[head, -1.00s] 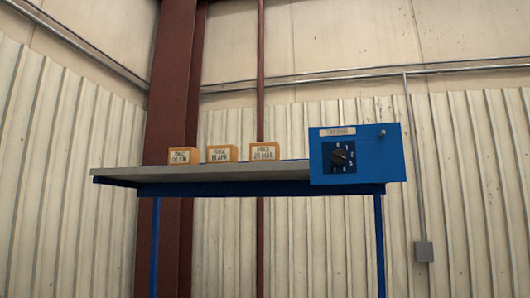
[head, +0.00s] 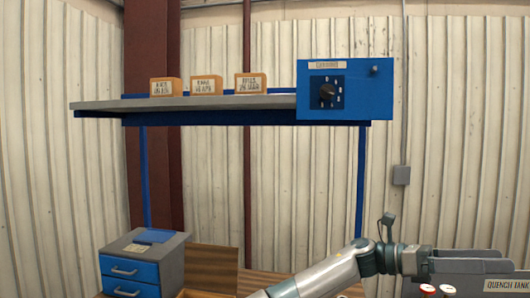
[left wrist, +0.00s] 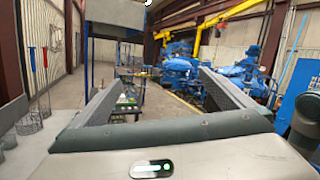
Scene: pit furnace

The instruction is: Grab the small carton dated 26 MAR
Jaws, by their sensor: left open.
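Three small orange-tan cartons with pale printed labels stand in a row on the high shelf in the head view: a left carton (head: 166,87), a middle carton (head: 206,86) and a right carton (head: 251,83). The date prints are small and blurred; the right carton's line seems to end in MAR, but I cannot read its day surely. My left gripper (head: 460,266) is low at the right, well below and apart from the cartons. In the left wrist view, my left gripper (left wrist: 160,85) has its fingers wide apart with nothing between them. My right gripper is not in view.
The grey shelf (head: 220,102) has a blue control box (head: 345,90) with a dial at its right end. Below stand a blue drawer unit (head: 130,272) and a grey tank labelled QUENCH TANK (head: 505,285). Blue machines (left wrist: 180,65) show in the left wrist view.

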